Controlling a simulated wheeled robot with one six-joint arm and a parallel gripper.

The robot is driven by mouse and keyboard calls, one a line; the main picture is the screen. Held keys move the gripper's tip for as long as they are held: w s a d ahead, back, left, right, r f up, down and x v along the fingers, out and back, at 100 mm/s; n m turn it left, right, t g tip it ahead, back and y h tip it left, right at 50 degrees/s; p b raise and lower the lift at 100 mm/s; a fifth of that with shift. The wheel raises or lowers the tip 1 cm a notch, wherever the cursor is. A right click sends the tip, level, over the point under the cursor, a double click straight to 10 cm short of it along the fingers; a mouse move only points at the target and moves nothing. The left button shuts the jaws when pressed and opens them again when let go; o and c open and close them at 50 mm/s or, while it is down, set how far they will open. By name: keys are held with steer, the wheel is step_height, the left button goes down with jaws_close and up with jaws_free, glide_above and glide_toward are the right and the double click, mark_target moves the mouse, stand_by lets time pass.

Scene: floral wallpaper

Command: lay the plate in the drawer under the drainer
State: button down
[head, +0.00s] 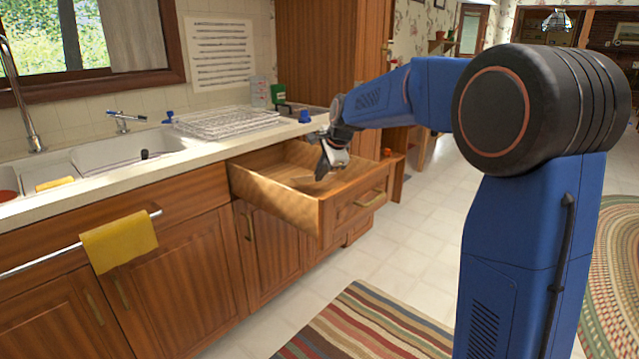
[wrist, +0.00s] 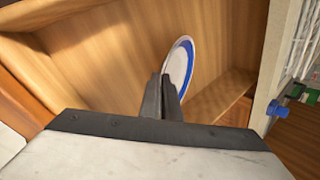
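The plate (wrist: 181,65), white with a blue rim, is seen nearly edge-on in the wrist view, tilted up inside the drawer space. My gripper (wrist: 165,90) is shut on its near edge. The drawer (head: 265,198) is pulled open under the counter, with a bare wooden floor. In the head view my gripper (head: 323,163) points down into it near its front panel, and I cannot make out the plate there. Whether the plate touches the drawer floor is unclear. The white wire drainer (head: 225,122) stands on the counter to the left of my gripper.
The counter (head: 190,155) edge runs just behind the drawer. A green and a blue item (head: 304,116) stand on the counter near my arm. A yellow cloth (head: 119,240) hangs on a rail at the left. The drawer floor around the plate is free.

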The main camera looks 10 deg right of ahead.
steer(key=shift+f, duration=1.6)
steer(key=c, duration=2)
jaws_free()
steer(key=shift+f, duration=0.15)
steer(key=v, duration=1.2)
steer(key=s+d+n, duration=0.1)
steer(key=s+n, duration=0.3)
steer(key=s, duration=0.7)
steer(key=s+d+f+n, duration=0.1)
steer(key=s+f+n, duration=0.3)
steer(key=s, duration=0.7)
steer(key=s+d+f+n+g+h, duration=0.1)
steer(key=s+f+n, duration=0.3)
steer(key=s, duration=0.7)
steer(key=s+d+f+n+h, duration=0.1)
steer(key=s+d+f+n, duration=0.1)
steer(key=s+f+n, duration=0.2)
steer(key=s+f, duration=0.3)
steer(key=s, duration=0.4)
steer(key=shift+d, duration=0.15)
